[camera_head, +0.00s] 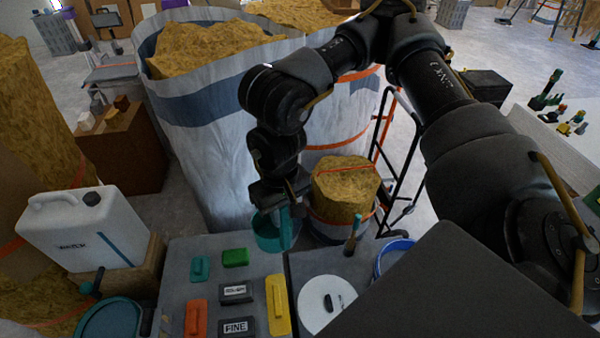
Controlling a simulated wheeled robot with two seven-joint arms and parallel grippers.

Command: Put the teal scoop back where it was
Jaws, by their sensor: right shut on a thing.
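The teal scoop (268,236) hangs from my right gripper (278,204), which is shut on it. The scoop is near the far edge of the grey work surface, in front of the large white sack. The gripper's dark body hides part of the scoop's upper side, and I cannot tell whether the scoop touches anything below. My left gripper is not in view.
A grey panel (215,280) holds green, orange, yellow and grey blocks. Right of it are a white round lid (318,300) and a blue-rimmed container (385,262). A white jug (85,232) and a teal round container (112,320) stand left. A small straw-filled sack (345,185) is close right of the scoop.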

